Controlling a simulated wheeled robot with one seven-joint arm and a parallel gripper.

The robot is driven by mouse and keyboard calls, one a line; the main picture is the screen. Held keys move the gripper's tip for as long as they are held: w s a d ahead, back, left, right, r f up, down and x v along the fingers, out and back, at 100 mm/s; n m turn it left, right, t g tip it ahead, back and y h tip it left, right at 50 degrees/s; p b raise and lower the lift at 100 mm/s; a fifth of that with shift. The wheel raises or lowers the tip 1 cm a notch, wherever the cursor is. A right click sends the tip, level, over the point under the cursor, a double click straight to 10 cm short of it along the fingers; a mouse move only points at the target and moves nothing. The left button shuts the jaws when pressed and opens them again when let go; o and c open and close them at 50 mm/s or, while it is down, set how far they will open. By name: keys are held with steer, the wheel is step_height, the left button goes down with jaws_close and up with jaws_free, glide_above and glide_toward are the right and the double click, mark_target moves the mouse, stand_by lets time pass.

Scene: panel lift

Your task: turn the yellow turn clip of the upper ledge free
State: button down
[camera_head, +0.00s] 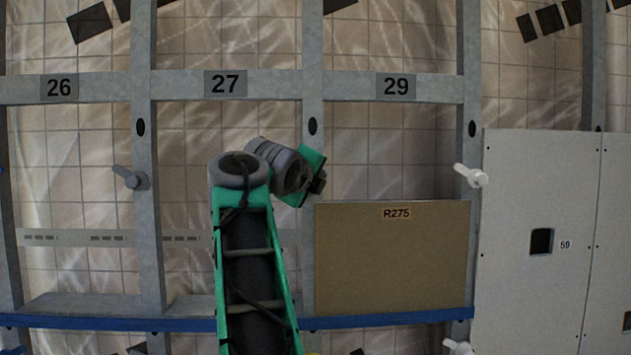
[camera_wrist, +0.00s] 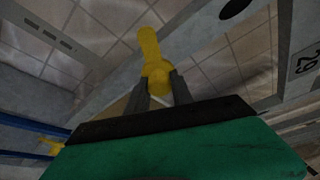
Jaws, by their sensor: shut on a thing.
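My gripper (camera_head: 319,183) is at the post between the bays marked 27 and 29, by the upper left corner of the tan panel R275 (camera_head: 393,260). In the wrist view my gripper (camera_wrist: 160,84) has its two grey fingers on either side of the hub of a yellow turn clip (camera_wrist: 150,47), shut on it. The clip's long arm points away from the fingers, toward the top of that view. In the head view this clip is hidden behind my gripper. A second yellow clip (camera_wrist: 47,145) shows at the lower left of the wrist view, near the blue strip.
A blue ledge strip (camera_head: 390,318) runs under the tan panel. A light grey panel (camera_head: 525,200) marked 59 stands at right. Bay 27 holds no panel.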

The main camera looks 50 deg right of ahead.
stand_by(0.4)
steer(key=c, duration=1.1)
jaws_free()
steer(key=v, duration=0.7)
steer(key=shift+s+a+r, duration=0.1)
steer(key=shift+a, duration=0.25)
